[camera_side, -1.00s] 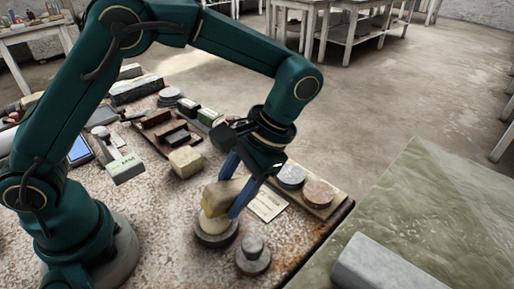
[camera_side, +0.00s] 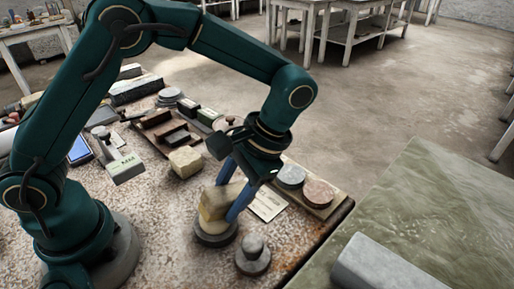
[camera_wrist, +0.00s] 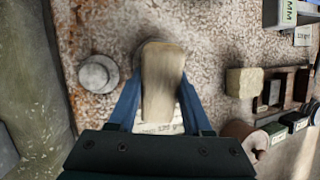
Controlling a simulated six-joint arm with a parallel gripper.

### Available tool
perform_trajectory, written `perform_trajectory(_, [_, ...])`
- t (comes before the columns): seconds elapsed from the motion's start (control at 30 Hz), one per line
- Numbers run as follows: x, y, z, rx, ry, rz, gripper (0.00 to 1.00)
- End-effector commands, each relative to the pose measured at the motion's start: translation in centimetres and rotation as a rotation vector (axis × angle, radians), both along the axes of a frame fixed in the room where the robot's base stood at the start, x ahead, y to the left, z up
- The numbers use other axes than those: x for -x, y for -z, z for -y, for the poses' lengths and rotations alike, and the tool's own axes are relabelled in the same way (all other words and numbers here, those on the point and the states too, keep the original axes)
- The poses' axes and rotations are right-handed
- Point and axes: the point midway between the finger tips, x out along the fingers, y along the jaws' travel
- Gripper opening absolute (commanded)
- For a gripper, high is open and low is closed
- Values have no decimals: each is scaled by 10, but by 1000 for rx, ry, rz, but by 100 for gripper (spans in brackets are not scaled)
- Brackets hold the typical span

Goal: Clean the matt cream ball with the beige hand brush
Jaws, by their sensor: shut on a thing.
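My gripper (camera_side: 227,203) is shut on the beige hand brush (camera_side: 212,203), with its blue fingers on either side. In the wrist view the brush (camera_wrist: 161,75) lies lengthwise between the fingertips (camera_wrist: 160,84). The matt cream ball (camera_side: 212,225) sits on a round grey stand (camera_side: 215,239) near the bench's front edge. The brush is right over the ball and appears to touch it. Only a low sliver of the ball shows; the brush hides the rest. In the wrist view the ball is hidden under the brush.
A grey knobbed weight (camera_side: 253,256) stands close on the right of the stand. A cream block (camera_side: 185,161) lies behind. A board with round discs (camera_side: 291,176) and a printed card (camera_side: 267,205) are to the right. Speckled bench is bare left of the stand.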

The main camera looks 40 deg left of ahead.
Motion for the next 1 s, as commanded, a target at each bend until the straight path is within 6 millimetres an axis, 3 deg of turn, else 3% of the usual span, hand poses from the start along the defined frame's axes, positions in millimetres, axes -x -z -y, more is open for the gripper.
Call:
perform_trajectory(0.57, [20, -9, -2, 0, 0, -1, 0])
perform_trajectory(1.0, [4, -2, 0, -1, 1, -1, 0])
